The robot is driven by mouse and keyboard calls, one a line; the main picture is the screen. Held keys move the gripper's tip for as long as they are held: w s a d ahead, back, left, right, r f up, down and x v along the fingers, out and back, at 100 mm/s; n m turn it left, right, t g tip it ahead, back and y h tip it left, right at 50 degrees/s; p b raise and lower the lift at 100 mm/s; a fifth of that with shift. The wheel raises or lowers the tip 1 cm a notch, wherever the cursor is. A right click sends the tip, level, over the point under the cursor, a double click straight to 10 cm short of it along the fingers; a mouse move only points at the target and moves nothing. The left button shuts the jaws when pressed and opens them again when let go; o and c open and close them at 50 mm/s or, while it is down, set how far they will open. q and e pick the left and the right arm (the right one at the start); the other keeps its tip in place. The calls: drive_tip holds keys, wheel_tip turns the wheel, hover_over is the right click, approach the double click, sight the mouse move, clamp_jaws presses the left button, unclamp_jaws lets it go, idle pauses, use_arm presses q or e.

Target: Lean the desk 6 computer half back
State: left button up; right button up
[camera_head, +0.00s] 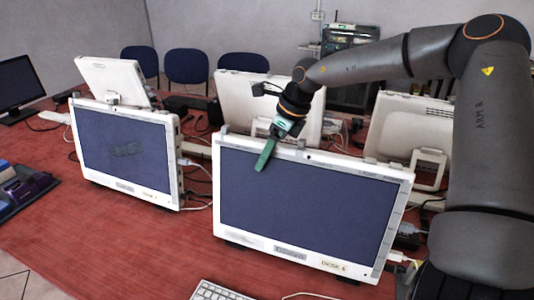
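The desk 6 computer (310,210) is a white all-in-one with a dark screen, facing me in the middle of the red table. A label reading "DESK 6" is on its lower right bezel. It stands nearly upright, its top edge tilted slightly. My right gripper (266,154) reaches down from the upper right at its top edge. One green finger shows in front of the upper screen; any other finger is hidden. I cannot tell whether it touches the computer or is shut on the edge. My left gripper is out of view.
A similar computer (127,155) stands to the left, and more white units (103,77) stand behind with cables between. A keyboard (217,291) lies at the front. A purple-and-dark tray (28,190) is at the left edge. The red table (110,245) is clear at front left.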

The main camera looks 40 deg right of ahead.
drive_tip(key=shift+a+r, duration=0.1)
drive_tip(key=shift+a, duration=0.05)
drive_tip(key=shift+s+r, duration=0.15)
drive_tip(key=shift+r, duration=0.3)
drive_tip(key=v, duration=1.1)
drive_tip(key=shift+s+r, duration=0.1)
drive_tip(key=shift+r, duration=0.15)
drive_tip(key=shift+f, duration=0.1)
